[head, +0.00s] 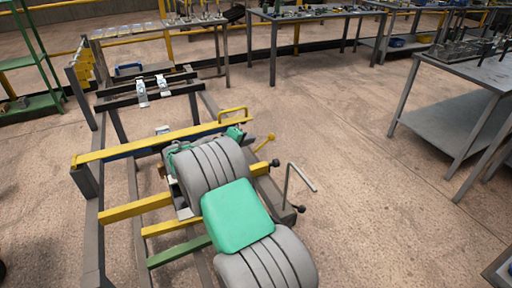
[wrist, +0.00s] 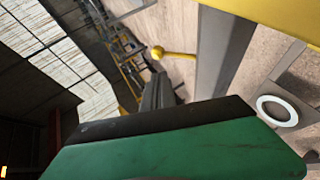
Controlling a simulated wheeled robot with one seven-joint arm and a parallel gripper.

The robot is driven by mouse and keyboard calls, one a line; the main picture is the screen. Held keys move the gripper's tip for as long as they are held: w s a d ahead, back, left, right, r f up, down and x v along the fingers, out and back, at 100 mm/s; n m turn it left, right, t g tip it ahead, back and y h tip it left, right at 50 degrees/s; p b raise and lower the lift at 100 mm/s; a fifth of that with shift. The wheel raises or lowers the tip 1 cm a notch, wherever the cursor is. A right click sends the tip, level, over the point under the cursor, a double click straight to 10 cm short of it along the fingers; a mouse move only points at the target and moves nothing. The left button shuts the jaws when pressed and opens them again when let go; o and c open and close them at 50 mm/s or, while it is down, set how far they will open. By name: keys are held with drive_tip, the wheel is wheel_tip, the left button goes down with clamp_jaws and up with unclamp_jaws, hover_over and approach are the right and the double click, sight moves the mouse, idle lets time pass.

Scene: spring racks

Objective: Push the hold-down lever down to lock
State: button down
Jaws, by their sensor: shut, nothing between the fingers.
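A yellow lever with a ball end (head: 266,141) sticks out at the right side of the spring rack, and I take it to be the hold-down lever. It also shows in the wrist view as a yellow ball on a short yellow rod (wrist: 172,53), at top centre. My gripper (wrist: 165,122) appears as a dark green block with a black edge across the bottom of the wrist view. It is shut and empty, and looks apart from the yellow ball. In the head view my arm hides most of my gripper; a teal part shows just left of the lever.
The rack has yellow crossbars (head: 135,207), a green bar (head: 180,252) and a yellow loop handle (head: 233,112). A grey bent handle (head: 301,176) stands right of my arm. Workbenches (head: 315,13) line the back, and another (head: 470,70) stands right. Floor between is clear.

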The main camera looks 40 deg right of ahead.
sight(262, 145)
drive_tip(key=x, duration=0.9)
